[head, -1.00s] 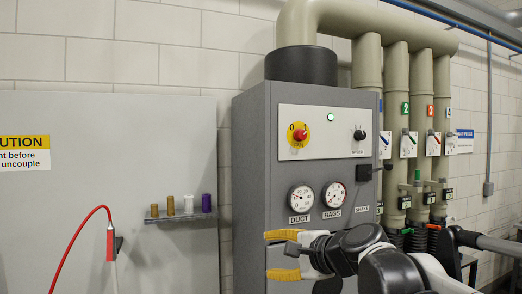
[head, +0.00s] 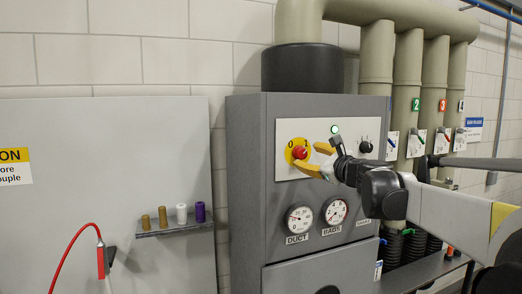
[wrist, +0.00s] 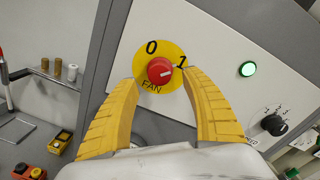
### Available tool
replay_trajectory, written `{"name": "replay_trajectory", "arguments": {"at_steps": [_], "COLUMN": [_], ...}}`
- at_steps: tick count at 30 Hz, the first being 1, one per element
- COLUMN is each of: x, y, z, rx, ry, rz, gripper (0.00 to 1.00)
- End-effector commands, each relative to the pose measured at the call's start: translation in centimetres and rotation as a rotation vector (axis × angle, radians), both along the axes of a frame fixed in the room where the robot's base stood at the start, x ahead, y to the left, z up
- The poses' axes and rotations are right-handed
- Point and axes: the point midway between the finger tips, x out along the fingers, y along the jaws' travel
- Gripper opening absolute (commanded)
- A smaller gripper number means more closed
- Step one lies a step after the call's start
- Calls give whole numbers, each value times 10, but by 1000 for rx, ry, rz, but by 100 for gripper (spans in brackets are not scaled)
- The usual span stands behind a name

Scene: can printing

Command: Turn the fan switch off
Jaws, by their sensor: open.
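The fan switch (wrist: 160,71) is a red knob on a yellow disc marked 0, 1 and FAN. In the wrist view its white pointer line points toward the 1. It also shows in the head view (head: 299,152) on the white panel of the grey cabinet. My gripper (wrist: 162,85) is open, with its yellow fingers on either side of the lower part of the disc and the knob between their tips. In the head view my gripper (head: 313,160) is at the right of the knob. Whether the fingers touch the knob cannot be told.
A lit green lamp (wrist: 248,69) and a black selector knob (wrist: 274,124) are right of the switch. DUCT (head: 299,219) and BAGS (head: 336,211) gauges sit below. A shelf (head: 172,229) with several small cylinders is at left. Pipes (head: 408,85) stand at right.

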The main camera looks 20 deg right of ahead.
Motion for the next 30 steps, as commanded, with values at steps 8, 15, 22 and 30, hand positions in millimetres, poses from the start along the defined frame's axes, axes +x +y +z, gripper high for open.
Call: {"name": "replay_trajectory", "arguments": {"at_steps": [8, 15, 22, 30], "x": [37, 41, 41, 41], "y": [3, 3, 3, 3], "z": [1, 0, 0, 0], "rx": [-1, -2, -2, -9], "ry": [1, 0, 0, 1], "rz": [1, 0, 0, 0], "gripper": [55, 55, 17, 0]}}
